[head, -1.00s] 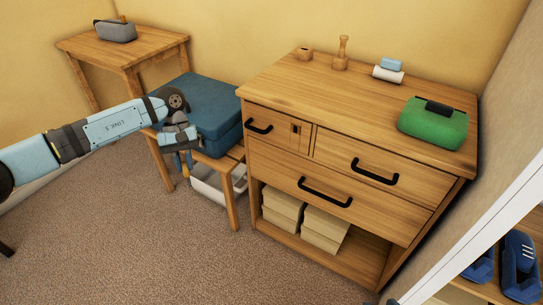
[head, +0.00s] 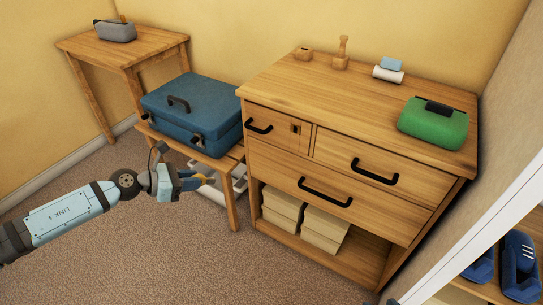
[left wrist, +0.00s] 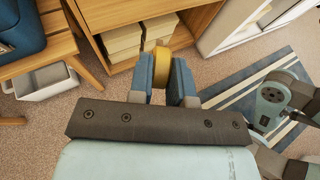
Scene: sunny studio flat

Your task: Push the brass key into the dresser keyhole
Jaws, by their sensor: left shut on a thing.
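My left gripper (head: 203,181) is shut on a yellow-brown piece, the brass key (left wrist: 161,60), which sticks out past the fingers. The left wrist view shows the gripper's two blue fingers (left wrist: 163,82) around it; the rest of the key is hidden. The wooden dresser (head: 275,92) stands to the right of the gripper. Its keyhole (head: 295,128) is in a dark plate on the upper left drawer front, above and right of the gripper. The key is clear of the dresser. Of my right gripper, only dark tips (head: 378,301) seem to show at the bottom edge.
A blue suitcase (head: 195,112) lies on a low wooden bench (head: 232,200) left of the dresser, close to my left gripper. A white bin (head: 238,172) is under the bench. Black handles (head: 325,193) stick out from the drawers. Carpet (head: 200,260) before the dresser is clear.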

